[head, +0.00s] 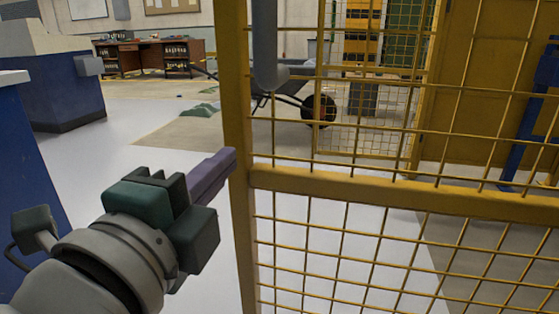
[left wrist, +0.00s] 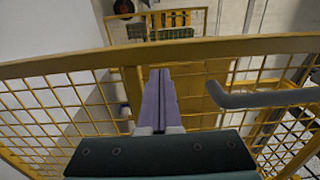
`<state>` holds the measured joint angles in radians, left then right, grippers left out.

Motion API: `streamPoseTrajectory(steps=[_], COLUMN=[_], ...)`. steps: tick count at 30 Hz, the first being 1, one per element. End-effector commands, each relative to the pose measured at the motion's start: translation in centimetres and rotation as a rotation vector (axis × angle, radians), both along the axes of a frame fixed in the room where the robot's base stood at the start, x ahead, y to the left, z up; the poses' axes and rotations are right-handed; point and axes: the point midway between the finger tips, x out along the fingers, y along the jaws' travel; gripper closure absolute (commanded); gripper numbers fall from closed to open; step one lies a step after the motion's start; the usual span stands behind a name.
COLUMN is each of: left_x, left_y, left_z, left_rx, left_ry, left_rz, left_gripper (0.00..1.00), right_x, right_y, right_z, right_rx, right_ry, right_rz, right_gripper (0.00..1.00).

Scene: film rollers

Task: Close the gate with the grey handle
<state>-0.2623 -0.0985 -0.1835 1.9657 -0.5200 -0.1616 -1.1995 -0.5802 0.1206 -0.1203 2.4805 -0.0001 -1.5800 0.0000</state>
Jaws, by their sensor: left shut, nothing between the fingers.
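The gate (head: 400,193) is a yellow frame with wire mesh, filling the right half of the head view. Its grey handle (head: 266,45) is a rounded bar near the gate's left upright, at the top of the picture. In the left wrist view the grey handle (left wrist: 268,98) lies to the right of the fingers, apart from them. My left gripper (head: 230,160) has purple fingers, shut with nothing between them. Its tips are beside the gate's left upright, below the handle; I cannot tell if they touch it. It also shows in the left wrist view (left wrist: 160,76). My right gripper is not in view.
A blue and grey cabinet (head: 58,85) stands at the left. Behind the gate are a wheeled cart (head: 318,110) and more yellow fencing (head: 372,135). A wooden desk (head: 150,55) is at the back.

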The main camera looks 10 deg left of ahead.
Motion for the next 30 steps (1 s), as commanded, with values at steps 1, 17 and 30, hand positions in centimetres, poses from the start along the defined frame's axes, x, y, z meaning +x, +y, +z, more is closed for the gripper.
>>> streamPoseTrajectory(steps=[1, 17, 30], left_x=[0.9, 3.5, 5.7], left_y=[-0.1, -0.3, 0.3], left_z=[-0.2, -0.1, 0.1], left_rx=[0.001, -0.001, 0.006], left_ry=[-0.004, 0.001, -0.001], left_rz=[-0.001, 0.000, -0.040], left_gripper=[1.00, 1.00, 1.00], right_x=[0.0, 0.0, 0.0], right_y=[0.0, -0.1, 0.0], right_z=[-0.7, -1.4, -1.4], right_rx=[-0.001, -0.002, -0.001], right_ry=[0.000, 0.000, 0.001], right_rz=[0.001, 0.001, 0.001], right_gripper=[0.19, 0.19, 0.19])
